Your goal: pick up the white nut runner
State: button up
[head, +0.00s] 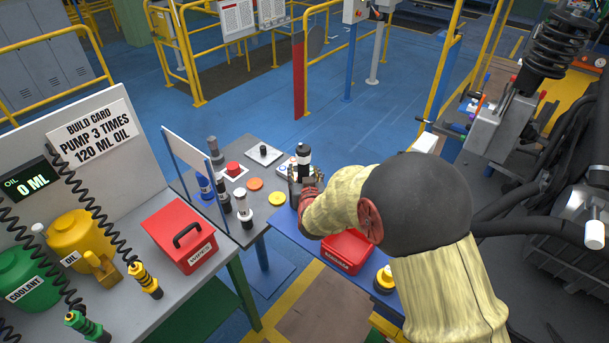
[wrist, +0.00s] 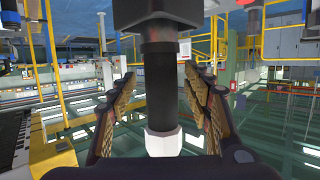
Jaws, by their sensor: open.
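A black tool with a white collar stands upright at my gripper (head: 307,186), and I take it for the white nut runner (head: 304,157). In the wrist view its black shaft and white faceted collar (wrist: 163,140) fill the middle. My gripper's fingers (wrist: 160,85) are open, one on each side of the shaft, with a gap visible on both sides. My arm hides the tool's lower part in the head view. Another tool with a white body (head: 243,207) stands on the grey table, left of my gripper.
A red open bin (head: 346,250) and a black-and-yellow tool (head: 385,279) lie near my arm. Yellow (head: 277,198) and orange (head: 255,184) discs lie on the grey table. A red box (head: 180,238) sits on the left bench.

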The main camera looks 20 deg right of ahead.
grip_shut()
dwell(0.8)
jog(key=shift+w+r, duration=0.1)
jog(key=shift+r, duration=0.05)
